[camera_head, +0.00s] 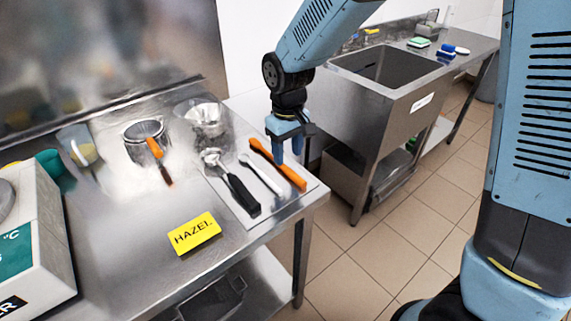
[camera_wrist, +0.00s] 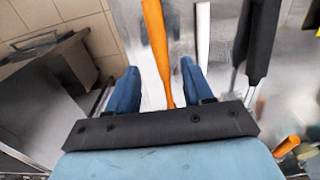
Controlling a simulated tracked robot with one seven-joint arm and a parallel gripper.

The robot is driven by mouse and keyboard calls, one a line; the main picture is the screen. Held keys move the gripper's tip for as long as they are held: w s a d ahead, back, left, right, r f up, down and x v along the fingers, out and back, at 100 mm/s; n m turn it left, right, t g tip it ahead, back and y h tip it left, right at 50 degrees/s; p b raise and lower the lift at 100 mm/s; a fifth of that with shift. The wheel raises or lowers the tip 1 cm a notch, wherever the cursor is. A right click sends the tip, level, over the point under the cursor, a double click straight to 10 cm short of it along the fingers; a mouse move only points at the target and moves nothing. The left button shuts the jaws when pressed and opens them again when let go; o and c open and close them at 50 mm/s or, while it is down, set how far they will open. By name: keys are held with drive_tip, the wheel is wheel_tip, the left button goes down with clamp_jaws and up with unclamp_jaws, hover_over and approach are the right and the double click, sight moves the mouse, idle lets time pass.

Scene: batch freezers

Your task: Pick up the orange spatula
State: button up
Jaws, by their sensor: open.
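The orange spatula (camera_head: 277,164) lies at the right edge of the steel table, on a pale tray or mat (camera_head: 268,208). It is the rightmost of the utensils there. My gripper (camera_head: 287,158) is above the spatula, with its blue fingers pointing down. In the wrist view the orange spatula (camera_wrist: 158,52) runs lengthwise between the two open fingers (camera_wrist: 157,88). The fingers hold nothing. I cannot tell how high they are above the spatula. Part of the spatula is hidden behind the gripper in the head view.
A white utensil (camera_head: 260,174) and a black-handled scoop (camera_head: 232,182) lie left of the spatula. A steel strainer (camera_head: 146,130), a small orange-handled tool (camera_head: 159,160) and a yellow HAZEL label (camera_head: 194,234) are farther left. A sink (camera_head: 385,70) stands behind right.

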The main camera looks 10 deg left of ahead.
sight(287, 168)
wheel_tip(287, 168, down, 5)
idle(0.3)
clamp_jaws()
idle(0.5)
